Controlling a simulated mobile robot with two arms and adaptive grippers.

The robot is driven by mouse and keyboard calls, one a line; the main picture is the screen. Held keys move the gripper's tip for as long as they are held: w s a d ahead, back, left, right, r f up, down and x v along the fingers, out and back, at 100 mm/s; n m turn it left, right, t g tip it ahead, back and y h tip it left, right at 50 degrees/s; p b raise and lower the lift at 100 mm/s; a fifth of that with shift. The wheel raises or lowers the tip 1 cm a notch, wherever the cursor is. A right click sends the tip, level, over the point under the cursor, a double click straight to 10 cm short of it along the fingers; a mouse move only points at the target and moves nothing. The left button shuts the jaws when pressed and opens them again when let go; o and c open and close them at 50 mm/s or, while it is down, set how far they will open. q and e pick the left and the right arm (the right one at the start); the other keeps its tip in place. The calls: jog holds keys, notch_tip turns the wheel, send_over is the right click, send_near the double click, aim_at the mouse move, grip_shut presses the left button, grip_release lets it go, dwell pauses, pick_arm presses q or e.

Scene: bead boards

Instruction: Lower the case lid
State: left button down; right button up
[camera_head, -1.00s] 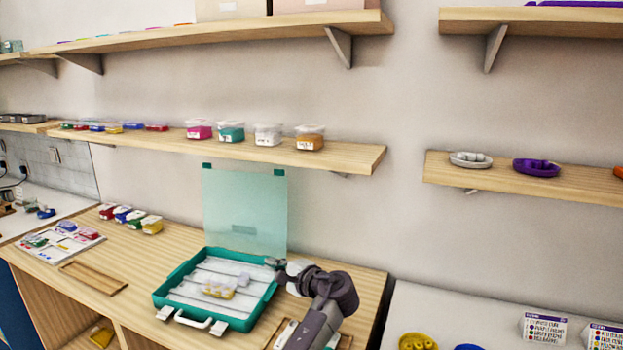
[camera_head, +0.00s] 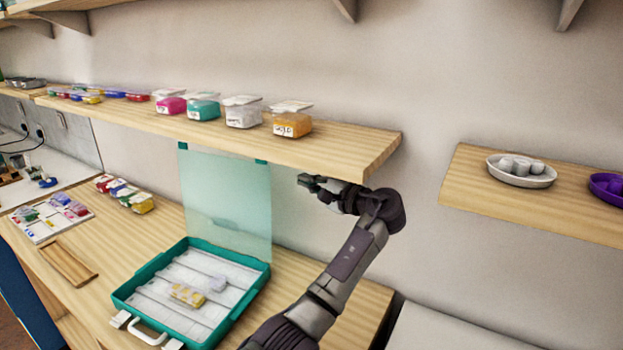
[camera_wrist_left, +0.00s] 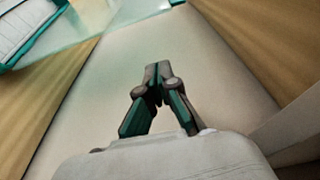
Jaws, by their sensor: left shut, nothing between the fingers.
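The teal case (camera_head: 190,290) stands open on the wooden bench, with a white handle at its front. Its clear greenish lid (camera_head: 228,205) stands upright at the back edge, near the wall. The lid also shows at the upper left of the left wrist view (camera_wrist_left: 98,30), with part of the case (camera_wrist_left: 30,28) beside it. My left gripper (camera_head: 308,182) is raised to the right of the lid's upper part, just below the shelf, apart from the lid. In the left wrist view its fingers (camera_wrist_left: 160,72) are together and empty. My right gripper is not in view.
A wooden shelf (camera_head: 350,160) with several small bead boxes runs just above the gripper and lid. A sorting tray (camera_head: 50,215) and small boxes (camera_head: 125,192) lie left of the case. A small yellow container (camera_head: 187,295) lies inside the case.

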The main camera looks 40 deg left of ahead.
pick_arm(q)
jog(key=w+a+p, duration=0.1)
jog(key=a+p, duration=0.1)
jog(key=a, duration=0.6)
jog(key=s, duration=0.1)
jog(key=s+d+p, duration=0.1)
jog(key=s+p, duration=0.1)
jog(key=shift+s+d, duration=0.35)
jog(key=shift+s, duration=0.05)
